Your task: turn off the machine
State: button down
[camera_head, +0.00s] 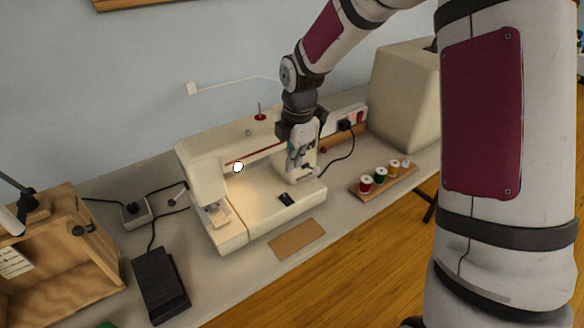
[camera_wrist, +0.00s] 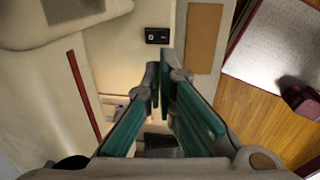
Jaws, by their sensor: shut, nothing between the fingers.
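The machine is a cream sewing machine (camera_head: 205,180) on the table, with a warm glow over its bed. A small black switch plate (camera_head: 286,199) lies on the front of its bed. In the wrist view the switch (camera_wrist: 157,36) shows light marks; which way it is set I cannot tell. My gripper (camera_head: 308,168) is in front of the machine's right-hand pillar, behind and above the switch. In the wrist view my gripper's (camera_wrist: 163,82) fingers are together with nothing between them, apart from the switch in the picture.
A power strip (camera_head: 357,117) with a black plug stands behind the machine at right. A spool rack (camera_head: 386,184) is to the right. A brown card (camera_head: 297,239) lies in front, a black pedal (camera_head: 160,284) to the left. A wooden box (camera_head: 98,240) is at far left.

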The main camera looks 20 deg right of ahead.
aim_at(286, 197)
jog(key=shift+w, duration=0.1)
dwell(0.3)
jog(key=w+b, duration=0.1)
jog(key=b, duration=0.4)
jog(key=shift+a+r, duration=0.15)
jog(key=shift+r, duration=0.15)
jog(key=f+b, duration=0.1)
jog(key=f, duration=0.3)
jog(key=w+f, duration=0.1)
jog(key=f, duration=0.4)
jog(key=f+b, duration=0.1)
jog(key=f, duration=0.3)
jog(key=shift+w+a+f+b, duration=0.2)
jog(key=shift+a+f+b, duration=0.1)
jog(key=shift+f+b, duration=0.1)
jog(key=shift+f, duration=0.15)
